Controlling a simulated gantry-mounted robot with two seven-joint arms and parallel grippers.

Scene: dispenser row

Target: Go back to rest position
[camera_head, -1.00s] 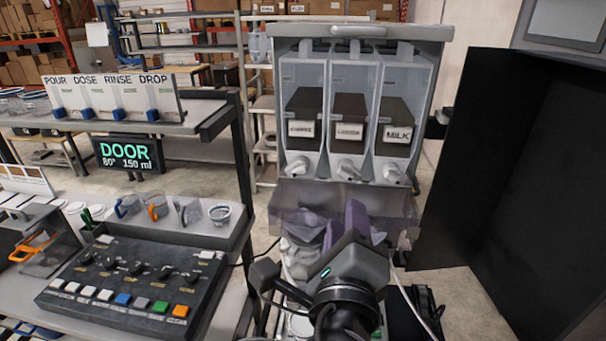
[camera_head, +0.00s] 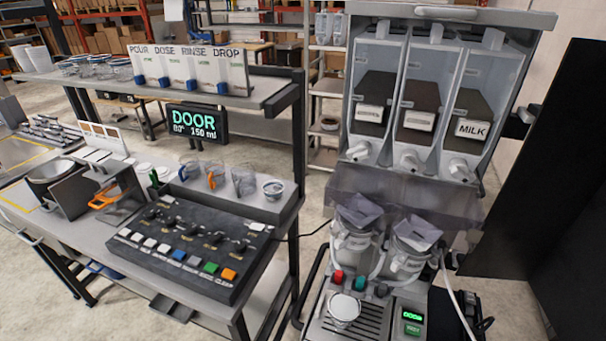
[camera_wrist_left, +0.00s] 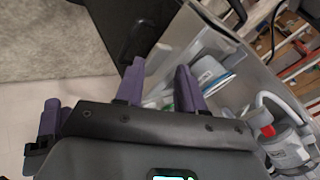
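My left gripper (camera_wrist_left: 160,66) shows in the left wrist view with its two purple fingers apart and nothing between them. Pale, partly hidden parts of a machine are behind the fingers, and I cannot tell how near they are. Neither gripper shows in the head view. The dispenser (camera_head: 419,168) with three clear bins, one labelled MILK, stands at the right. Below it is a machine with two grey-topped containers (camera_head: 413,262) and a cup (camera_head: 343,309) on its drip tray.
The button panel (camera_head: 196,243) lies on the counter at the left, with several small cups behind it. A shelf (camera_head: 216,93) and a DOOR display (camera_head: 194,122) are above. A dark panel (camera_head: 545,180) stands at the right. Some floor shows between.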

